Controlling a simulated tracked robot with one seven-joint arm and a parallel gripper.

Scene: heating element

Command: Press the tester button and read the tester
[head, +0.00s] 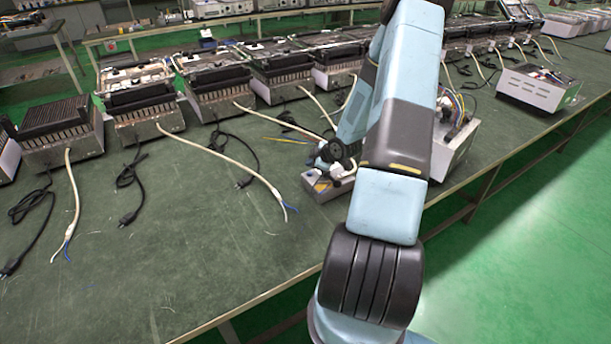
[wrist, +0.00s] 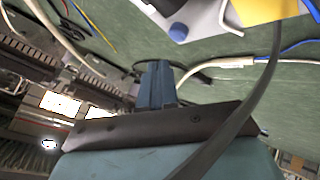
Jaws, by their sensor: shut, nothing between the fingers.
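A small grey box (head: 322,187), which looks like the tester, sits on the green bench beside my arm. In the wrist view its light grey body (wrist: 205,22) shows at the top, with a round blue button (wrist: 179,32) and a yellow patch (wrist: 262,10). My gripper (wrist: 158,66) is shut and empty, its blue fingers pointing toward the tester. The fingertips appear apart from the blue button, below it in the wrist view. In the head view my arm hides part of the tester, and I cannot make out a reading.
White cables with bare blue-tipped wires (head: 285,208) lie on the bench. One cable (wrist: 230,62) passes near my fingers. A row of heater units (head: 220,95) stands behind. A white unit (head: 535,88) stands at right. The bench's front left (head: 150,270) is clear.

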